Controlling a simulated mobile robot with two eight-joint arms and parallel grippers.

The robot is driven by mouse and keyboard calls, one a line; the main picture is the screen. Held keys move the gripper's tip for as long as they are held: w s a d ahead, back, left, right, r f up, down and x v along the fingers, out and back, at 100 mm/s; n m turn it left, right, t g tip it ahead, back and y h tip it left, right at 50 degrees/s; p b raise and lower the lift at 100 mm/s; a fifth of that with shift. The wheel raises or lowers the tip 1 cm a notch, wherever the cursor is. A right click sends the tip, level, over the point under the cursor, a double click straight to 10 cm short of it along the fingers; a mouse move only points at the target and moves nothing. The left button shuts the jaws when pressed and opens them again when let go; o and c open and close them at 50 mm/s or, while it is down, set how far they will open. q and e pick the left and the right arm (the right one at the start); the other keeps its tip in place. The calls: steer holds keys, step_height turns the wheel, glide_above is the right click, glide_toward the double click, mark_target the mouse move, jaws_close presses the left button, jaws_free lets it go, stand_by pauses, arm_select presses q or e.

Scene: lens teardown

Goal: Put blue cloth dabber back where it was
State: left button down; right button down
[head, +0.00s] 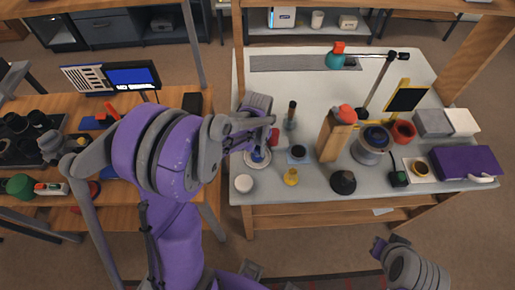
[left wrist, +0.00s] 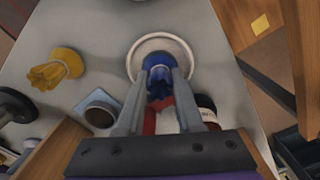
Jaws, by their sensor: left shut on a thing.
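The blue cloth dabber (left wrist: 158,82) is between the fingers of my left gripper (left wrist: 160,92), which is shut on it.
A yellow dabber (head: 291,177) and a dark round piece on a blue square (head: 298,153) stand right of the dish. A wooden block (head: 333,138), a grey pot (head: 371,145) and a purple box (head: 465,163) stand farther right.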

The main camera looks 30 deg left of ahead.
arm_select(q)
steer(key=shift+f, duration=0.2)
steer(key=c, duration=0.6)
jaws_free()
steer(key=shift+o, duration=0.2)
steer(key=shift+r, duration=0.1)
steer(key=shift+r, duration=0.25)
step_height(320, 180, up, 11)
steer(key=p, duration=0.1)
steer(key=s+d+t, duration=0.3)
steer(key=s, duration=0.4)
steer(key=s+d+r+t, duration=0.1)
steer(key=s+d+t, duration=0.1)
steer(key=s, duration=0.5)
steer(key=shift+d+r+t, duration=0.25)
steer(key=shift+d+t, duration=0.15)
steer(key=shift+d, duration=0.5)
